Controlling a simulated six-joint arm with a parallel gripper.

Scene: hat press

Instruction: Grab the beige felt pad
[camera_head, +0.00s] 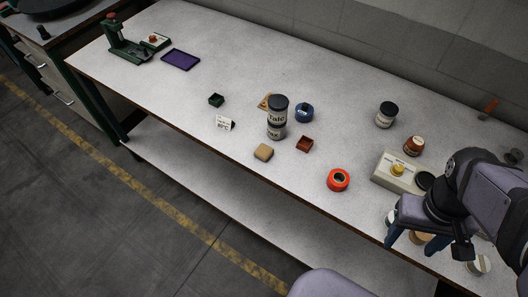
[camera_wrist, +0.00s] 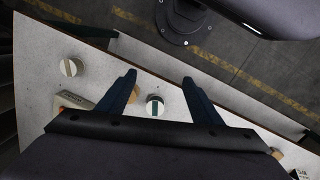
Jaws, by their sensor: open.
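A small beige block-like pad (camera_head: 263,152) lies on the bench left of centre in the head view, in front of the stacked tins; it looks most like the beige felt pad. A tan round piece (camera_head: 420,238) shows partly under my gripper, and I cannot tell whether it is felt. My gripper (camera_head: 425,249) is open and empty above the right front of the bench, well right of the beige block. In the wrist view the two fingers of my gripper (camera_wrist: 159,78) stand apart, with a round white piece with a dark stripe (camera_wrist: 154,104) below between them.
Two stacked tins (camera_head: 277,117), a brown open box (camera_head: 305,144) and an orange-red ring (camera_head: 338,180) stand near the beige block. A cream box with a yellow knob (camera_head: 397,172) is behind my gripper. A green press (camera_head: 130,42) and purple tray (camera_head: 181,60) are far left.

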